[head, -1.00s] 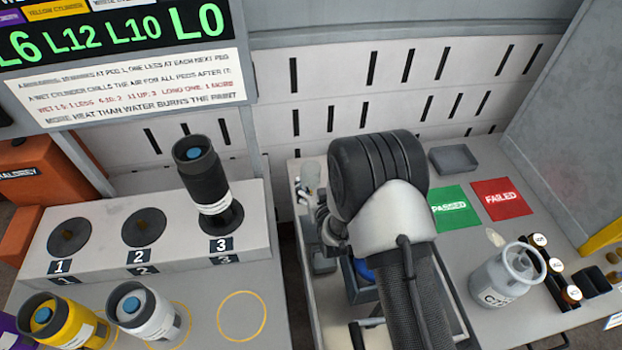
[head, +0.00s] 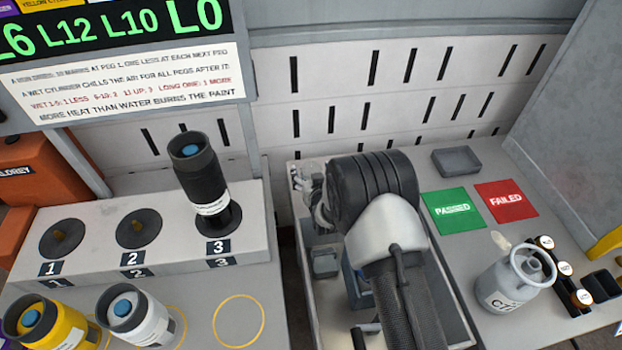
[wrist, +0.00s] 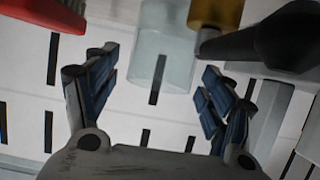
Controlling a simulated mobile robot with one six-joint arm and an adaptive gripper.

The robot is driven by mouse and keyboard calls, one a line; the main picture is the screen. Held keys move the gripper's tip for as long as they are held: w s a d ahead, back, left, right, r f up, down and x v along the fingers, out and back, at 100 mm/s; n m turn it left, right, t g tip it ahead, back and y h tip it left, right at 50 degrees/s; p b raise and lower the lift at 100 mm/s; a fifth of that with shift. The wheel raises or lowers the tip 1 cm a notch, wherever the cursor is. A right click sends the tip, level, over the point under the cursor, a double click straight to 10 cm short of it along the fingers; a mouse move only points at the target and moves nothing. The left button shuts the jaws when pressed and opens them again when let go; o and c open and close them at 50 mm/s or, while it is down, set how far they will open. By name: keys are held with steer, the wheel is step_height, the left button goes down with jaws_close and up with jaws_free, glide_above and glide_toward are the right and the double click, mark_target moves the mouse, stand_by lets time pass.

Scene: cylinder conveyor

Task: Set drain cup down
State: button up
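The drain cup (wrist: 165,50) looks like a clear, pale see-through cup. In the wrist view it stands out just past and between my fingertips. My gripper (wrist: 158,75) has its two blue-padded fingers spread wide. A gap shows between the left finger and the cup; the right fingertip is close to the cup's edge, and I cannot tell if it touches. In the head view my gripper (head: 312,190) is at the left of the middle bench, partly hidden by my arm, with a clear shape at its end. What lies under the cup is hidden.
A grey tray (head: 325,262) sits in the bench recess below my gripper. A black cylinder (head: 205,185) stands on peg 3 to the left. Green PASSED (head: 453,210) and red FAILED (head: 507,201) mats and a gas canister (head: 512,280) lie to the right.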

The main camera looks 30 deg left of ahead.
steer(key=c, duration=1.1)
steer(key=shift+c, duration=0.2)
